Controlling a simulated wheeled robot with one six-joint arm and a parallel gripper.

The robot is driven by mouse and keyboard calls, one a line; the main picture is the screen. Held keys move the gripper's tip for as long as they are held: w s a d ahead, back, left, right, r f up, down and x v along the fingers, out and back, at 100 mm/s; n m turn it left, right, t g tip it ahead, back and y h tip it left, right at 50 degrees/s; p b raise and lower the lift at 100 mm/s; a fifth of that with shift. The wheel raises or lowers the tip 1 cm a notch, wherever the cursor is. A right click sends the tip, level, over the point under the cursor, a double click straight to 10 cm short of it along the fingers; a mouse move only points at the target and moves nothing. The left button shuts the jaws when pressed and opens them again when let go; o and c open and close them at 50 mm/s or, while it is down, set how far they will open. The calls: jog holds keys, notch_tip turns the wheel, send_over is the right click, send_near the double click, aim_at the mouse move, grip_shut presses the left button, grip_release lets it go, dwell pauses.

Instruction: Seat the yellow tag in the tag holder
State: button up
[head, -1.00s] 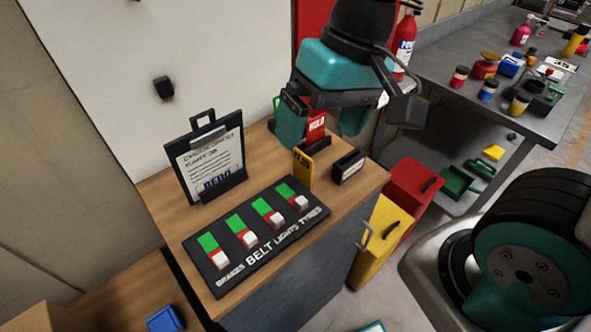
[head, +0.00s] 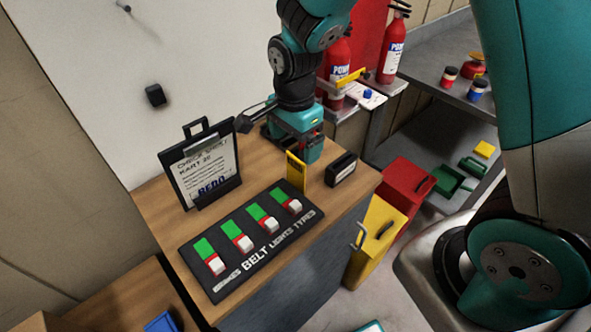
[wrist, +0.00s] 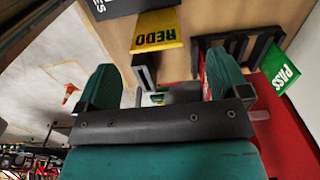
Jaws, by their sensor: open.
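The yellow tag (head: 297,173) stands upright on the wooden cabinet top, beyond the end of the switch board. In the wrist view the yellow tag (wrist: 157,30) reads REDO and lies ahead of the fingertips. The tag holder (head: 341,169), a black block with a white label, stands right of the tag and apart from it. A black slotted part (wrist: 145,70) shows below the tag in the wrist view; I cannot tell if it is the holder. My gripper (head: 300,147) is low behind the tag, open and empty; it also shows in the wrist view (wrist: 162,85).
The switch board (head: 250,238) lies in front, and a clipboard stand (head: 201,168) is at left. In the wrist view, a black rack (wrist: 238,45) is beside a green PASS tag (wrist: 283,75). Yellow (head: 372,240) and red (head: 402,187) bins stand right of the cabinet.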

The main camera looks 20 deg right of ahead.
aim_at(296, 169)
jog(key=shift+s+f+p, duration=0.15)
jog(key=shift+f+p, duration=0.4)
jog(key=shift+f, duration=1.45)
jog(key=shift+s+f+p, duration=0.1)
jog(key=shift+f+p, duration=0.45)
jog(key=shift+f, duration=1.4)
jog(key=c, duration=1.1)
jog(key=shift+o, duration=0.2)
jog(key=shift+r, duration=0.1)
